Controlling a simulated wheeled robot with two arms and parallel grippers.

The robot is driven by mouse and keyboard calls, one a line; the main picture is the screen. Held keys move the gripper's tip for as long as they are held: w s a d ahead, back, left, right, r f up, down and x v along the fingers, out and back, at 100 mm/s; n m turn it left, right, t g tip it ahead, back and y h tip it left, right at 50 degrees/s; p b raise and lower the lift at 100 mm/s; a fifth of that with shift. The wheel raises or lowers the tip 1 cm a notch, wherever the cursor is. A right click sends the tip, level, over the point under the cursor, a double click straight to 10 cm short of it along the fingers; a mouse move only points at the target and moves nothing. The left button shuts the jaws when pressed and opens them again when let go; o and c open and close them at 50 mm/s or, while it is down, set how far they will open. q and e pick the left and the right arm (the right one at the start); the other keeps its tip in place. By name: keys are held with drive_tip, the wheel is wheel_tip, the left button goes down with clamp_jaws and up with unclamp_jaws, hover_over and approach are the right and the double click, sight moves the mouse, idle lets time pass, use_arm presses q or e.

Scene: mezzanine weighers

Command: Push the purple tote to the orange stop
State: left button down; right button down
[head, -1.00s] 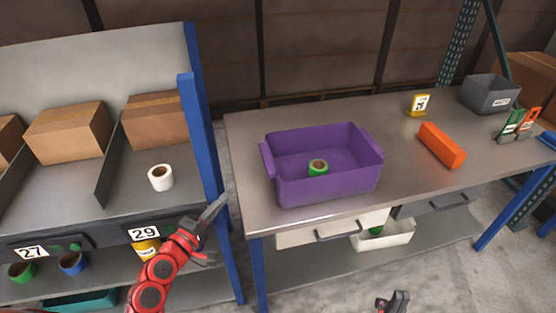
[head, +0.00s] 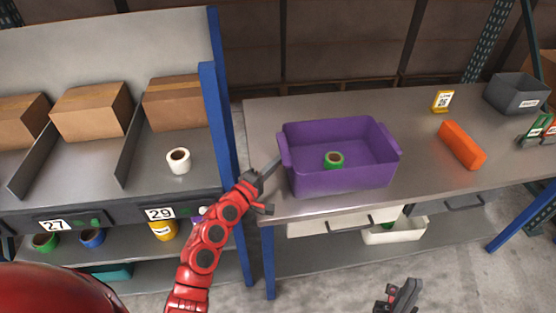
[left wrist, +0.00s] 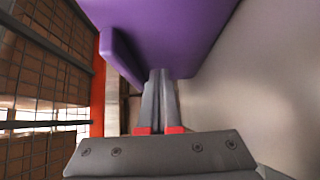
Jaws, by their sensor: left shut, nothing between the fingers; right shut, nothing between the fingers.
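The purple tote (head: 345,178) stands upright on the grey table (head: 420,180), near its left end, with a green-and-brown roll (head: 333,160) inside. The orange stop (head: 462,145) is a long block lying on the table to the right, with bare tabletop between it and the tote. My left gripper (head: 276,166) is shut and empty, its tips close to the tote's left side. In the left wrist view the fingers (left wrist: 160,75) point at the tote (left wrist: 165,30); I cannot tell whether they touch it. My right gripper (head: 403,290) is shut, low in front of the table.
A yellow label stand (head: 442,101) and a grey bin (head: 515,94) are at the back right. Green and orange items (head: 540,130) stand at the right edge. A shelf with boxes (head: 90,110) and a blue post (head: 220,130) is left of the table.

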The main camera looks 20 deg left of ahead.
use_arm(q)
drive_tip(key=shift+w+d, duration=0.15)
drive_tip(key=shift+d, duration=0.15)
drive_tip(key=shift+d, duration=0.1)
